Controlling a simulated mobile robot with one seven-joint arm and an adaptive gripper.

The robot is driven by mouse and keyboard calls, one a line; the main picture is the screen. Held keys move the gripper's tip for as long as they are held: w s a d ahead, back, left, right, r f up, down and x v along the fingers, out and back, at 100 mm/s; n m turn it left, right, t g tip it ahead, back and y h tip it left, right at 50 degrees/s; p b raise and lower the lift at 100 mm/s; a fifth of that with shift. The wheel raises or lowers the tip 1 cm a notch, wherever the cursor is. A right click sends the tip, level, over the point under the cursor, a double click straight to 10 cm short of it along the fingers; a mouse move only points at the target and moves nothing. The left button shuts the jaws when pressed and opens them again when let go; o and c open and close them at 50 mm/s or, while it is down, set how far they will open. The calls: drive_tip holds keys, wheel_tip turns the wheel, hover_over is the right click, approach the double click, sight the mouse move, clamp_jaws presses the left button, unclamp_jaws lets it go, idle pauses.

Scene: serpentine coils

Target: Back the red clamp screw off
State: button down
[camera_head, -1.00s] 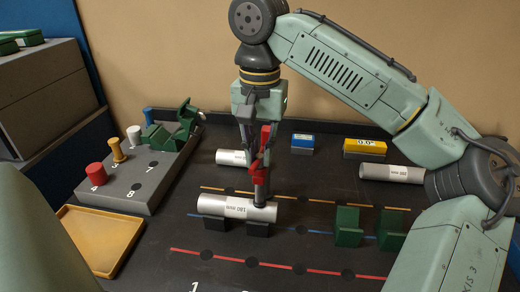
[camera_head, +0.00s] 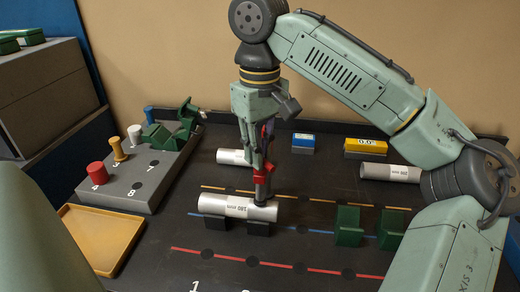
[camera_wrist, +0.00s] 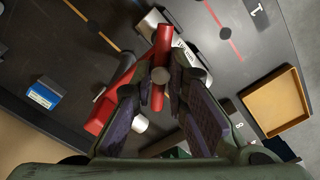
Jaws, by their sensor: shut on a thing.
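The red clamp (camera_head: 262,178) stands upright over the right part of a silver cylinder (camera_head: 213,204) marked 180 mm. The cylinder lies across black supports (camera_head: 258,229) on the blue line. My gripper (camera_wrist: 160,78) points down from above and is shut on the red clamp screw (camera_wrist: 159,96). In the wrist view the screw's red crossbar and grey round end lie between the two fingers, with a longer red bar of the clamp (camera_wrist: 103,116) at left. The clamp's contact with the cylinder is partly hidden in both views.
Green supports (camera_head: 349,227) stand right of the cylinder. Another silver cylinder (camera_head: 230,157) is behind, and one (camera_head: 390,173) is near my arm. A grey block with pegs (camera_head: 140,185) and a yellow tray (camera_head: 90,248) are at left. Blue (camera_head: 303,142) and yellow (camera_head: 365,148) boxes are at the back.

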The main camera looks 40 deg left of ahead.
drive_tip(key=n, duration=0.4)
drive_tip(key=shift+n, duration=0.3)
drive_tip(key=n, duration=0.4)
drive_tip(key=shift+n, duration=0.3)
drive_tip(key=n, duration=0.4)
drive_tip(key=shift+s+n, duration=0.1)
drive_tip(key=shift+n, duration=0.2)
drive_tip(key=n, duration=0.4)
drive_tip(key=shift+n, duration=0.4)
drive_tip(key=c, duration=1.4)
unclamp_jaws()
drive_tip(key=shift+c, duration=0.2)
